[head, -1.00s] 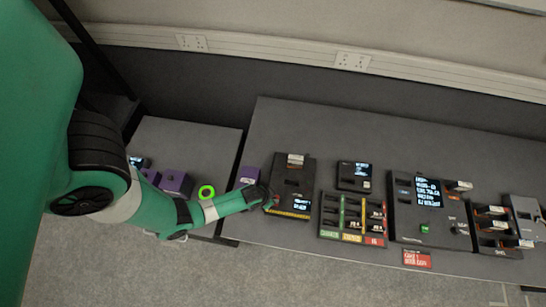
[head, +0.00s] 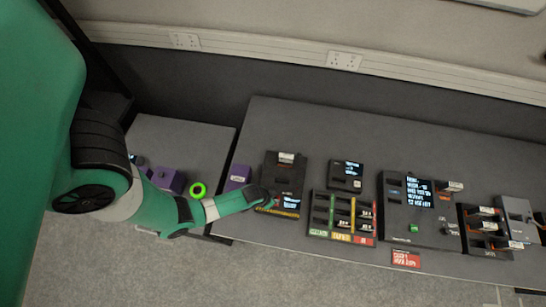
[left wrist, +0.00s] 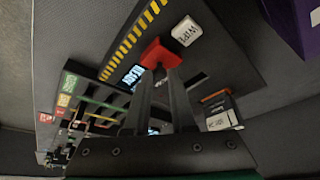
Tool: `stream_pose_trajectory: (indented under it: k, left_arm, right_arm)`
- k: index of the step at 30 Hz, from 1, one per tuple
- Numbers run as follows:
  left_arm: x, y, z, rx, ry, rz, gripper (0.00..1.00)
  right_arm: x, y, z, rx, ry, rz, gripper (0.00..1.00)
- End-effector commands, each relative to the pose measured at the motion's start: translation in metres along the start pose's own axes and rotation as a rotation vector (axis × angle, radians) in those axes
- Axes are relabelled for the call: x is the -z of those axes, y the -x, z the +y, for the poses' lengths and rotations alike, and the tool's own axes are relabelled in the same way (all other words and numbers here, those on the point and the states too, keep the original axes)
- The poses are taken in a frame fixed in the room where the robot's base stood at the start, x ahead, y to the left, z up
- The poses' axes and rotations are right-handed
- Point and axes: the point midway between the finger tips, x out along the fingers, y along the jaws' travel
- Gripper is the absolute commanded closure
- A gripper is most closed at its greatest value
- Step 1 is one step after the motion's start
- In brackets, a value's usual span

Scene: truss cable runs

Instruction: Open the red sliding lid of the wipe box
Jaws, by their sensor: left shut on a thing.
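The dark station (head: 288,171) with a yellow-striped front edge stands at the left end of the long table in the head view. In the left wrist view a white block marked WIPE (left wrist: 187,31) sits on it, beside a red part (left wrist: 158,52) that appears to be the lid's handle. My left gripper (left wrist: 163,68) is shut on this red part, with both fingertips against it. In the head view the left gripper (head: 269,203) is at the station's front left corner. The fingers hide part of the red piece, and I cannot tell how far the lid is open. My right gripper is out of view.
A purple box (head: 238,174) stands left of the station and also shows in the left wrist view (left wrist: 292,22). A rack with coloured lanes (head: 343,217) and a larger screen unit (head: 420,210) stand to the right.

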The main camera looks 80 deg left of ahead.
Motion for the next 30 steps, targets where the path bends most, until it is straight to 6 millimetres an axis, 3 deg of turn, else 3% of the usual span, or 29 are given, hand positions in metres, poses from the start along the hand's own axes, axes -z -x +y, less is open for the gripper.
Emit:
stream_pose_trajectory:
  k: [7, 8, 12, 13, 23, 30]
  left_arm:
    - [0.001, 0.0, 0.0, -0.001, 0.0, 0.002, 1.0]
    - [0.001, 0.0, 0.0, 0.0, 0.0, 0.002, 0.75]
    - [0.001, 0.0, 0.0, 0.0, 0.0, 0.002, 0.5]
    - [0.001, 0.0, 0.0, 0.0, 0.0, 0.002, 0.48]
    - [0.001, 0.004, 0.0, 0.0, 0.0, 0.003, 0.48]
    - [0.001, 0.049, 0.0, -0.001, -0.001, 0.003, 0.48]
  right_arm:
    - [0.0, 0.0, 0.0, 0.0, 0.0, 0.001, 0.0]
    - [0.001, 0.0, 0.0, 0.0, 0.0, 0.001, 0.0]
    - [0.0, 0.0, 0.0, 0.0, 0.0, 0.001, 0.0]
    - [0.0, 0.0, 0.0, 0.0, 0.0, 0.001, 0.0]
    - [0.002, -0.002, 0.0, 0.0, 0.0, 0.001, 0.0]
    - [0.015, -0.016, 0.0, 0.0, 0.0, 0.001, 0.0]
